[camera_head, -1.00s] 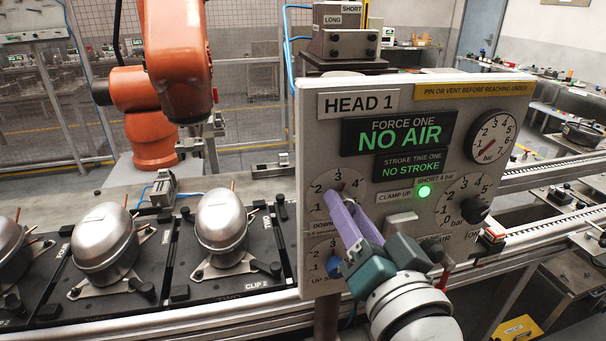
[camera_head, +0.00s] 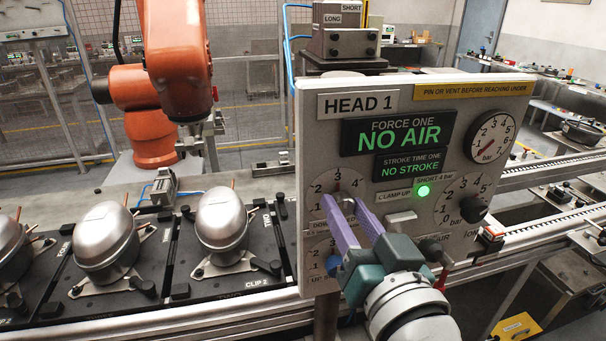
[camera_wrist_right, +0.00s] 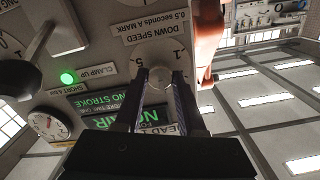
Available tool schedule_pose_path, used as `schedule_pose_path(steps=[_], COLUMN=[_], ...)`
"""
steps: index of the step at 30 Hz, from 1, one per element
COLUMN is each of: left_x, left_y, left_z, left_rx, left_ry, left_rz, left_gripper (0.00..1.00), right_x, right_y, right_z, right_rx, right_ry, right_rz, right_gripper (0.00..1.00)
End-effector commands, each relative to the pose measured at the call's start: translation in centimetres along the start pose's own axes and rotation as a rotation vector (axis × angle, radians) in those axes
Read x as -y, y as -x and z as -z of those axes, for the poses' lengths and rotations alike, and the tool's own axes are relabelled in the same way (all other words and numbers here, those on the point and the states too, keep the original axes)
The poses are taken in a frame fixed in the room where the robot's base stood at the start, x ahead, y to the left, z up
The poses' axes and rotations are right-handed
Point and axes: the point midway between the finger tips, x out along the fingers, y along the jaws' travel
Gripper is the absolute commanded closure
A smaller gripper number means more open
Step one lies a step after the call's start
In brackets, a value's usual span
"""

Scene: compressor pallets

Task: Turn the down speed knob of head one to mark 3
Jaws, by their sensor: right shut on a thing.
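The head 1 panel (camera_head: 320,110) faces me, with the down speed dial (camera_head: 318,187) at its left side and marks 2, 3 and 4 showing along the top. My right gripper (camera_head: 343,205) reaches it from the lower right, its two purple fingers around the knob. In the right wrist view, the down speed knob (camera_wrist_right: 159,77) is a pale disc between the fingertips, and the gripper (camera_wrist_right: 158,85) is shut on it. The fingers hide much of the knob in the head view, and I cannot read its setting surely. My left gripper is not in view.
The up speed dial (camera_head: 317,254) lies just below, partly behind my gripper. A clamp lever (camera_head: 400,218) and a pressure knob (camera_head: 473,209) are to the right. Compressors (camera_head: 222,218) stand on pallets at left, with an orange robot arm (camera_head: 178,60) behind.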

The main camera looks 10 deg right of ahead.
Motion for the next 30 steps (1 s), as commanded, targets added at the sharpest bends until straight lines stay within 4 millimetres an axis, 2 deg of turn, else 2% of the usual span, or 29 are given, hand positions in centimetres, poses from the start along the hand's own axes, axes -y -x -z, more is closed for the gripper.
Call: schedule_pose_path(steps=[4, 5, 12, 23, 26, 30], left_x=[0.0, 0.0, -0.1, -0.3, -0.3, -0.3], left_y=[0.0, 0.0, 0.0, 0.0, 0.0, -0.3], left_z=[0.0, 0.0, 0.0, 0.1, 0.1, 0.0], left_rx=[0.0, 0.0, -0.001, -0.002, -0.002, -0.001], left_ry=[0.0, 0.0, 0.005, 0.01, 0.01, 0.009], left_rz=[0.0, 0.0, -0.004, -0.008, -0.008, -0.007], left_gripper=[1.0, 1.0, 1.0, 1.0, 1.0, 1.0], right_x=[0.0, 0.0, 0.0, 0.0, 0.0, 0.0], right_y=[0.0, 0.0, 0.0, 0.6, 1.9, 4.5], right_z=[0.1, 0.1, 0.0, -0.1, -0.1, -0.2], right_rx=[-0.002, -0.002, -0.001, 0.001, 0.002, 0.002], right_ry=[-0.001, -0.001, -0.002, -0.002, -0.002, -0.002], right_rz=[0.0, 0.0, 0.0, 0.0, -0.001, 0.0], right_gripper=[1.0, 0.6, 0.33, 0.31, 0.31, 0.31])
